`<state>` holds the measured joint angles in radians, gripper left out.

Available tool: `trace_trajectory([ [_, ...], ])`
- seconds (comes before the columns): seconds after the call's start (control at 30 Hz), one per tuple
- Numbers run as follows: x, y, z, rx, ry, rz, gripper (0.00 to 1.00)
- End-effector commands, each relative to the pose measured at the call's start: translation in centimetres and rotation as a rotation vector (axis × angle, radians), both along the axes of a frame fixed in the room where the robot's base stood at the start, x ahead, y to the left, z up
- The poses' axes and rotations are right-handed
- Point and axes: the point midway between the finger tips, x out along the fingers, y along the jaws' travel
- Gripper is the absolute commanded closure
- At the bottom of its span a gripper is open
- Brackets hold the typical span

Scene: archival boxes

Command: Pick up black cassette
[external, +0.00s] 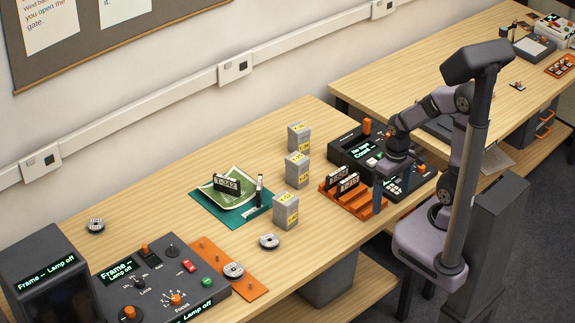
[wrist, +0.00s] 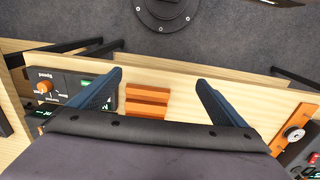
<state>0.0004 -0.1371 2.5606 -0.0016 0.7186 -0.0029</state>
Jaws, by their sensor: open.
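Two black cassettes with white labels stand side by side in the orange rack (external: 352,206): one on the left (external: 337,176) and one on the right (external: 349,184). Another black cassette (external: 227,184) is on the green sheet, and a thin dark upright piece (external: 259,190) stands beside it. My gripper (external: 397,180) is open and empty, above the right end of the rack. In the wrist view my gripper (wrist: 160,80) has its fingers wide apart, with part of the orange rack (wrist: 147,102) between them; no cassette shows there.
Three grey boxes with yellow labels (external: 297,170) stand in a row left of the rack. A dark console (external: 372,150) sits behind the rack. A teal mat (external: 240,219), a reel (external: 269,242) and a control panel (external: 150,285) lie to the left. Bare wood lies between them.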

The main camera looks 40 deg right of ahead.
Motion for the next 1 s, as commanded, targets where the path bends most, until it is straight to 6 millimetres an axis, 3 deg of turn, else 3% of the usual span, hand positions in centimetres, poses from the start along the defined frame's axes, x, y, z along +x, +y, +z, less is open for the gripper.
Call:
trace_trajectory([
  [0.17, 0.7, 0.0, 0.4, -0.005, -0.015, 0.013, 0.04],
  [0.27, 2.4, 0.1, 1.0, -0.018, -0.055, 0.045, 0.04],
  [0.5, 9.9, 1.5, 2.2, -0.038, -0.256, 0.198, 0.04],
  [0.7, 15.0, 3.3, 0.4, -0.006, -0.45, 0.292, 0.04],
  [1.0, 17.8, 3.7, -2.6, 0.042, -0.716, 0.307, 0.04],
])
